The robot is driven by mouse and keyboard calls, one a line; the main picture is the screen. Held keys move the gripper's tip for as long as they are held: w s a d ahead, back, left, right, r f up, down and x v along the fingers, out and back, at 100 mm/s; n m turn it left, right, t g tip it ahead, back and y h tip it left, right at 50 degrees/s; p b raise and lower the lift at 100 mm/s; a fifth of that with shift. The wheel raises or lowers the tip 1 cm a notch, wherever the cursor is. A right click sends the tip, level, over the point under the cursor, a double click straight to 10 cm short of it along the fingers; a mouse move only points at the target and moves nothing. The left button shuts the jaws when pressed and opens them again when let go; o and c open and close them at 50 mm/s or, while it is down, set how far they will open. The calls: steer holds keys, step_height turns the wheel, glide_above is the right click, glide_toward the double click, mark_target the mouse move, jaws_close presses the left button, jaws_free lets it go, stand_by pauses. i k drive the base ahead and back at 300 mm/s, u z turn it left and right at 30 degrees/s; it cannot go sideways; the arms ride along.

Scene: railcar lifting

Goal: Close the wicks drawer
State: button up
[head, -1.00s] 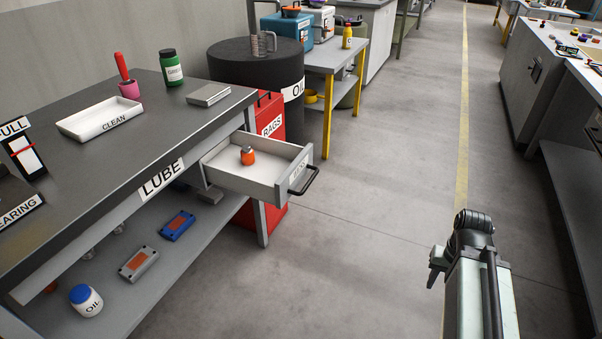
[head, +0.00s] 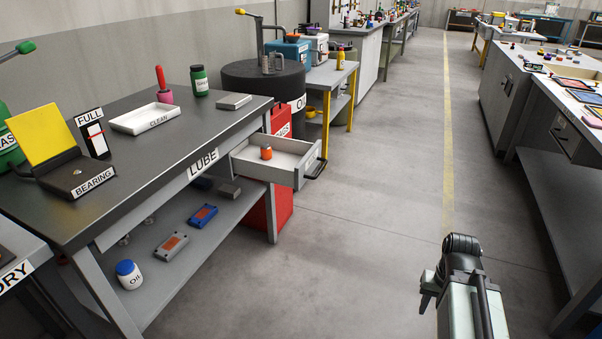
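The drawer (head: 243,162) under the right end of the dark-topped LUBE bench is pulled out. Its label on the front is too small to read. A dark bar handle (head: 317,168) is on its front. A small orange item with a grey top (head: 266,152) stands inside. My arm rises at the lower right, over the floor, well to the right of the drawer and apart from it. My gripper's fingertips are not clearly seen, so its opening cannot be told.
The LUBE bench (head: 128,181) holds a CLEAN tray (head: 147,117), a green jar (head: 199,80) and a BEARING box with a raised yellow lid (head: 46,133). A red bin (head: 281,205) and black OIL drum (head: 262,90) stand behind the drawer. The aisle floor (head: 375,190) is clear.

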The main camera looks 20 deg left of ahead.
mark_target(292, 162)
steer(key=u, duration=0.9)
steer(key=i, duration=1)
steer(key=u, duration=0.3)
steer(key=k, duration=1.2)
steer(key=u, duration=0.7)
steer(key=i, duration=0.8)
steer(key=u, duration=0.35)
